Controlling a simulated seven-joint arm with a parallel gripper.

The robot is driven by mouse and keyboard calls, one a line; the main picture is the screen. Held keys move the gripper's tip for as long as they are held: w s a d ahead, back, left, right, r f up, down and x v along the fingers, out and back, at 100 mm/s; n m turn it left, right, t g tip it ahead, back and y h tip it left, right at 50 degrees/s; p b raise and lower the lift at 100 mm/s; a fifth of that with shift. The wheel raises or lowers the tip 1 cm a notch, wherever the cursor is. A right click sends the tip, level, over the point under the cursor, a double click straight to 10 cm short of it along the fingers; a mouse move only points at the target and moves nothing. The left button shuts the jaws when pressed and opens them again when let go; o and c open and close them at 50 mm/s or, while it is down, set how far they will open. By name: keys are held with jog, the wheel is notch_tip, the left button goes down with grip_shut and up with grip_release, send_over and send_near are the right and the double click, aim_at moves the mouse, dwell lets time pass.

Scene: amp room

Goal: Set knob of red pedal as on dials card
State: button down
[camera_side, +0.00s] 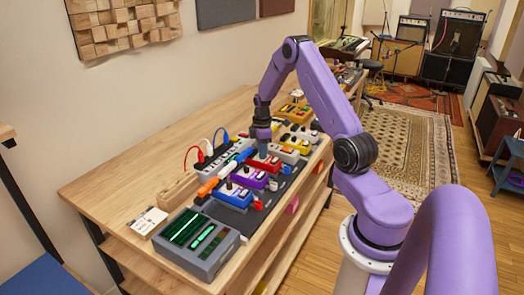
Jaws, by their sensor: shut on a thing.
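The red pedal (263,164) sits on the pedal board among other pedals on the wooden bench. My gripper (263,150) points down over the red pedal. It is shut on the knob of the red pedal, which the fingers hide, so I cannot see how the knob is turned. A small white card (150,221) lies at the left end of the bench and looks like the dials card. Its marks are too small to read.
A white power strip (223,158) with plugs runs behind. A grey box with green screens (197,243) stands at the near end.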

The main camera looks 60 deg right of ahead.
jog(key=c, duration=1)
grip_release()
